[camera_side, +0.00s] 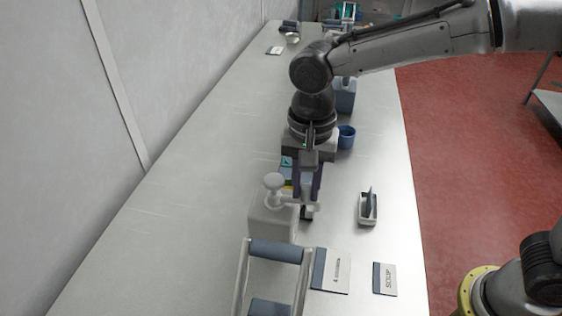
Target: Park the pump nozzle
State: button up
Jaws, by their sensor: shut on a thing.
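My gripper (308,204) points down just right of the pump head. It is shut on the nozzle, whose tip is partly hidden by the fingers. The bottle stands upright.
A rack with blue-grey bars (276,249) stands in front of the bottle. A blue cup (346,138) and a blue-grey container (344,98) stand behind. The table's left side is clear.

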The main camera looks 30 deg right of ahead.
jog(key=o, duration=0.6)
jog(key=shift+s+a+f, duration=0.1)
jog(key=shift+s+f, duration=0.05)
jog(key=shift+f, duration=0.1)
notch_tip(320, 180, up, 14)
jog(key=shift+r, duration=0.2)
dwell(0.8)
jog(key=shift+o, duration=0.2)
